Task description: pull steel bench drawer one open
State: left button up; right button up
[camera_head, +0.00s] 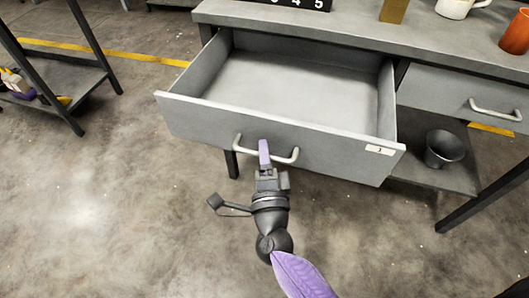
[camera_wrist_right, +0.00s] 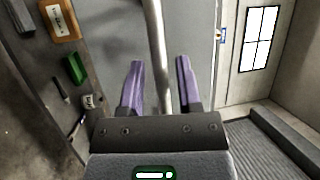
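The steel bench drawer one (camera_head: 330,150), grey and marked with a "1" label at the right of its front, stands pulled well out of the bench. Its inside looks empty. Its bar handle (camera_head: 287,157) is on the front. My left gripper is not in view.
The bench top (camera_head: 360,29) carries a white mug (camera_head: 455,8), an orange cup (camera_head: 516,35) and a number plate. A shut second drawer (camera_head: 450,92) is at right, above a dark bucket (camera_head: 444,150) on the lower shelf. The floor before drawer one is clear.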

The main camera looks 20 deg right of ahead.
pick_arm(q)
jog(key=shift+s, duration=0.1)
pick_arm(e)
jog(key=shift+o, duration=0.3)
pick_arm(q)
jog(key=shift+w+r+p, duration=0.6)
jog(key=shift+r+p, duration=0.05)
jog(key=shift+p, duration=0.15)
pick_arm(e)
jog(key=v, duration=1)
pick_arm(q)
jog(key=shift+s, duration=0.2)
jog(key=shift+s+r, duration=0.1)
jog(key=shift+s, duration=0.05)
